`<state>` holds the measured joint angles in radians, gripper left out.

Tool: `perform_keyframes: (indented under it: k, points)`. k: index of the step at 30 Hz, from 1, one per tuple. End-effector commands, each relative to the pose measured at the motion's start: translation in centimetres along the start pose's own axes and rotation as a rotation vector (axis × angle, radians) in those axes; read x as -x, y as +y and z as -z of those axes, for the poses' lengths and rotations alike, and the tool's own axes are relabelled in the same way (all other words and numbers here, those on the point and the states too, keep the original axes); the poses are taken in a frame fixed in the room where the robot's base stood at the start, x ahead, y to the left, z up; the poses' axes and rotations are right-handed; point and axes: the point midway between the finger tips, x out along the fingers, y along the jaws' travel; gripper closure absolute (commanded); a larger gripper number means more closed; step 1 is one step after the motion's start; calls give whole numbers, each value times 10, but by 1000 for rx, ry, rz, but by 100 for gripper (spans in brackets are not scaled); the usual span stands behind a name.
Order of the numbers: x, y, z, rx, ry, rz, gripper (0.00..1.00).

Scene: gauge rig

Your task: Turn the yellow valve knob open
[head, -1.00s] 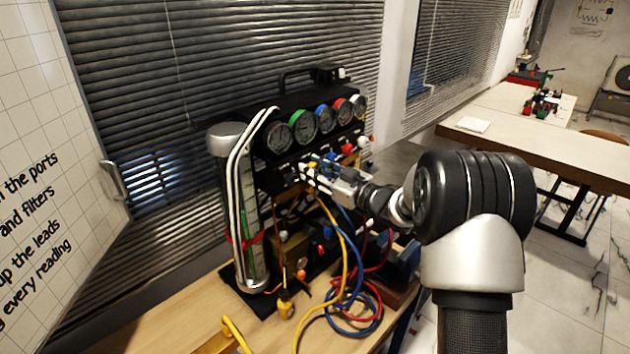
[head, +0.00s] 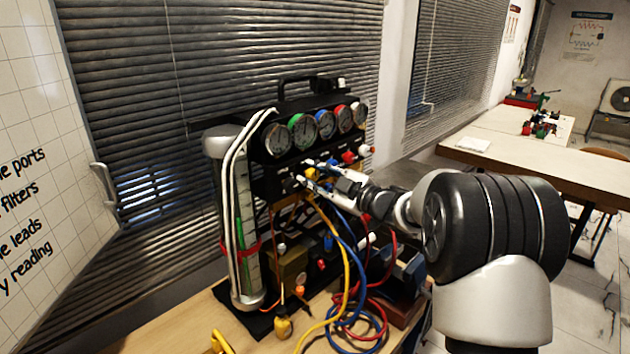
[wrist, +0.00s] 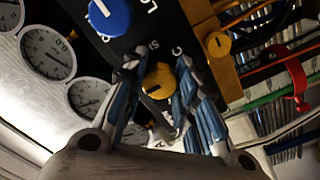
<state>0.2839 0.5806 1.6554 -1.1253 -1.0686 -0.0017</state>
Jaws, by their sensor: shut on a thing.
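The yellow valve knob (wrist: 158,80) sits on the black panel of the gauge rig, with a dark mark on its face. In the wrist view my gripper (wrist: 160,92) has one blue-padded finger on each side of the knob, shut on it. In the head view my gripper (head: 308,173) reaches the panel from the right, below the row of gauges. There the yellow knob (head: 311,174) shows only as a small patch between the fingers.
A blue knob (wrist: 108,15) is beside the yellow one, and a brass-coloured fitting (wrist: 216,43) is on the other side. Round gauges (head: 325,124) line the rig above. Yellow, blue and red hoses (head: 347,265) hang below. A clear cylinder (head: 238,225) stands at left.

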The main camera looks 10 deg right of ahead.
Motion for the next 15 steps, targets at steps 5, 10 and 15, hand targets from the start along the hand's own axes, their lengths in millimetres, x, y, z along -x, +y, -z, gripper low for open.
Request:
perform_keyframes:
  k: [5,10,15]
  points:
    - [0,0,0,12,0,0,97]
    - [0,1,0,11,0,-1,97]
    - [0,1,0,10,0,-1,70]
